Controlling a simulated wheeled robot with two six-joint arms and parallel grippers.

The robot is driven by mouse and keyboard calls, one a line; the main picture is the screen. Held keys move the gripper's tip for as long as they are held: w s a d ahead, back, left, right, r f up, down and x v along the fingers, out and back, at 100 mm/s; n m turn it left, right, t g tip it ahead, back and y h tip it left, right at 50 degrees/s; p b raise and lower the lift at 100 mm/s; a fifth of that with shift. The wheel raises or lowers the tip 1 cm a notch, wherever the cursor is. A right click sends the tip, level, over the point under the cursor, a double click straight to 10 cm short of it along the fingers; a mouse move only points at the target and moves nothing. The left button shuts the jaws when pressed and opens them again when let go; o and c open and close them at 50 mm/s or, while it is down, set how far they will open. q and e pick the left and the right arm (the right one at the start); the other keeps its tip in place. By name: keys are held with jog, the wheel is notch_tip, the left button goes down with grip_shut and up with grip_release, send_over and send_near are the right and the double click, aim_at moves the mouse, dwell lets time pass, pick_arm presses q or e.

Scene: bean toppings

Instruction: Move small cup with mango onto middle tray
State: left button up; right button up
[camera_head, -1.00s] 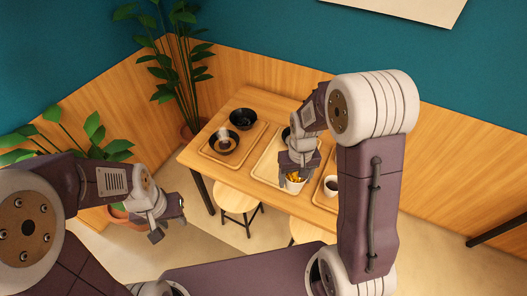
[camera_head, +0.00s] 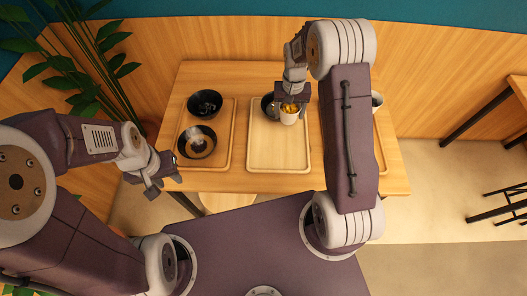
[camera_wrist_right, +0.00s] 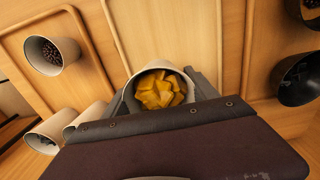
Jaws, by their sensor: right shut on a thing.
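The small white cup with yellow mango pieces (camera_head: 289,116) is in my right gripper (camera_head: 291,100), over the right part of the light wooden middle tray (camera_head: 278,160). In the right wrist view, the mango cup (camera_wrist_right: 160,90) is upright between the fingers, with the tray (camera_wrist_right: 165,25) behind it. I cannot tell whether its base touches the tray. My left gripper (camera_head: 164,178) is open and empty, in front of the left tray.
The left tray (camera_head: 218,161) holds a black bowl (camera_head: 205,103) and a second, steaming bowl (camera_head: 197,142). The right tray (camera_head: 383,158) is partly behind my right arm. A white cup with dark contents (camera_wrist_right: 52,54) stands there. The middle tray's front is clear.

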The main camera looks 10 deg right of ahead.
jog(key=shift+w+a, duration=0.1)
send_over(262, 152)
notch_tip(262, 152, down, 7)
jog(key=shift+r+p, duration=0.1)
jog(key=shift+p, duration=0.2)
jog(key=shift+f, duration=2.1)
jog(key=o, duration=1.5)
jog(key=shift+f, duration=0.1)
